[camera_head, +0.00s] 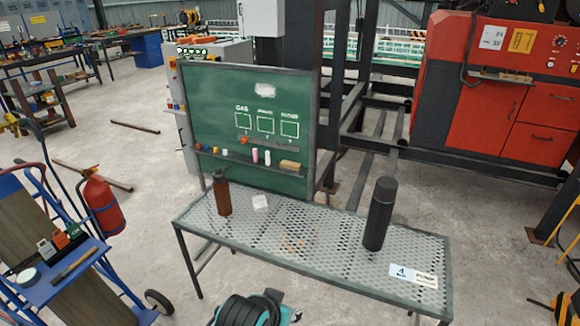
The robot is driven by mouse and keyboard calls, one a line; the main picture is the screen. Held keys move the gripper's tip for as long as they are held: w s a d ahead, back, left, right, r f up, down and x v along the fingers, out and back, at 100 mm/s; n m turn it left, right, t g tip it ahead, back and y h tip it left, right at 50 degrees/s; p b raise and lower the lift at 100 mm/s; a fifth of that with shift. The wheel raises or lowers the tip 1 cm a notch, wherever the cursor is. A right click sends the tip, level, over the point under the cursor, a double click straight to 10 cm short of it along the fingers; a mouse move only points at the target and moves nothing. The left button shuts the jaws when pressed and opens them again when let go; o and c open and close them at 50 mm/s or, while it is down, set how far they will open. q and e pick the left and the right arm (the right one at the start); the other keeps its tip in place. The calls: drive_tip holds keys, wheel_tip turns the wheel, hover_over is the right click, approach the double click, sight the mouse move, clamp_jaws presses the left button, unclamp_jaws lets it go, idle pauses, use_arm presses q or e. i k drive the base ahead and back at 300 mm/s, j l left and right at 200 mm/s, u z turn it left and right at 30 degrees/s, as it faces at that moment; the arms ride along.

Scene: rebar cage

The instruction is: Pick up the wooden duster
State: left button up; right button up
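A small tan block that looks like the wooden duster (290,166) rests at the right part of the ledge along the bottom of the green chalkboard (215,110). Several small coloured items lie on the same ledge to its left, among them a pink piece (255,156) and a white piece (267,158). Nothing covers the duster. Neither of my grippers shows in this view.
A metal mesh table (300,240) stands before the board, holding a brown bottle (222,193), a tall black flask (379,214), a small white item (260,202) and labels (413,276). A blue cart (55,285) and red extinguisher (103,206) stand left. A black coil (246,311) lies in front.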

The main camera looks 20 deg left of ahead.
sight(285, 165)
drive_tip(key=i+j+z, duration=0.15)
drive_tip(key=i+j, duration=0.35)
drive_tip(key=i+j+z, duration=0.15)
drive_tip(key=i+j, duration=0.35)
drive_tip(key=i+j+z, duration=0.15)
drive_tip(key=i+j, duration=0.3)
drive_tip(key=j, duration=0.25)
